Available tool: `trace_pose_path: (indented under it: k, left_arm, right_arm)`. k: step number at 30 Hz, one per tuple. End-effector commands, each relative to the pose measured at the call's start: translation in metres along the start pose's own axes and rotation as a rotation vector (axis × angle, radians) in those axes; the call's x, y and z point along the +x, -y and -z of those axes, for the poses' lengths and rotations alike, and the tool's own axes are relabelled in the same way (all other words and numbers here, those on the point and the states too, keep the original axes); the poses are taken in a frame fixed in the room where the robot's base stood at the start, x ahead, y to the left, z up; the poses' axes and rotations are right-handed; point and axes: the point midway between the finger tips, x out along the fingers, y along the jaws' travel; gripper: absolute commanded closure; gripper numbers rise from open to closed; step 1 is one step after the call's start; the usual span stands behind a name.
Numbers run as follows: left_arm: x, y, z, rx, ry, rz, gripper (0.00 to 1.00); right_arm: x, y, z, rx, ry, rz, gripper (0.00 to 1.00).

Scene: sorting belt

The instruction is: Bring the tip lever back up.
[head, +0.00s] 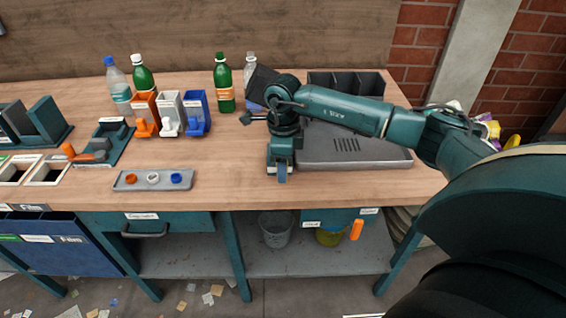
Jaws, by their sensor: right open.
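An orange handle (356,229) hangs below the front edge of the bench at the right, beside a small white label; it points down and tilts slightly. I cannot read the label, so I cannot tell for sure that this is the tip lever. A second orange handle (69,151) sits on a teal device at the left of the bench top. My right gripper (283,176) points down near the front edge of the bench, left of the hanging handle and apart from it. It is open, with nothing seen between its fingers. My left gripper is out of view.
A grey tray (384,155) lies behind my right arm. Green bottles (223,84) and orange, white and blue dispensers (196,115) stand at the back. A small grey holder (154,187) with caps lies in front. Bins (275,233) stand below. The middle bench top is clear.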

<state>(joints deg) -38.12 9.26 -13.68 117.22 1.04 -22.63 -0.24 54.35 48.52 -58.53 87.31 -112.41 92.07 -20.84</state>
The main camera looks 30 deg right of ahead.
Motion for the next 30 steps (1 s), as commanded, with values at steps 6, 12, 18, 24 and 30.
trace_pose_path:
  k: [6, 12, 18, 24, 30]
  left_arm:
    - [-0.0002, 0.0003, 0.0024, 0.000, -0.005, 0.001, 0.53]
    - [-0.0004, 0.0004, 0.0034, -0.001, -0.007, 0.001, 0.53]
    - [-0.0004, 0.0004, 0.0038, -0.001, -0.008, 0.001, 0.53]
    - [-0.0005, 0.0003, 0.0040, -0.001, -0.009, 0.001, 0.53]
    - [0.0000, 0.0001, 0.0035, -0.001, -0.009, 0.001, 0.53]
  right_arm:
    - [-0.0003, -0.0001, -0.0002, 0.000, 0.000, 0.000, 0.69]
    - [-0.0004, -0.0001, -0.0002, 0.000, 0.000, 0.000, 0.85]
    - [-0.0005, -0.0002, -0.0002, 0.000, 0.000, -0.001, 1.00]
    - [-0.0006, -0.0002, -0.0003, 0.000, 0.001, -0.001, 1.00]
    - [-0.0004, -0.0006, -0.0023, 0.016, 0.001, -0.001, 1.00]
